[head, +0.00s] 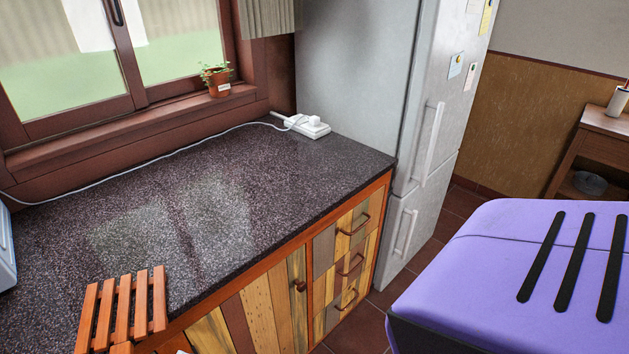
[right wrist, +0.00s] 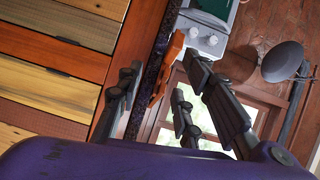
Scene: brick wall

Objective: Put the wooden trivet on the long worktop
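The wooden trivet (head: 131,303), a slatted orange-brown piece, is at the lower left of the head view, over the front edge of the long worktop (head: 240,165). The worktop is dark and speckled. In the right wrist view the trivet (right wrist: 168,68) shows edge-on beside the worktop's edge (right wrist: 150,85); I cannot tell whether it rests fully on it. My right gripper (right wrist: 158,92) is open, its fingers apart, with the trivet's edge showing in the gap between them. I see no finger closed on it. My left gripper is in neither view.
A white power strip (head: 302,125) with a cable lies at the worktop's back right. A potted plant (head: 216,82) stands on the sill. A grey fridge (head: 350,65) borders the right end. Most of the worktop is clear. A white appliance (right wrist: 208,38) with knobs shows in the wrist view.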

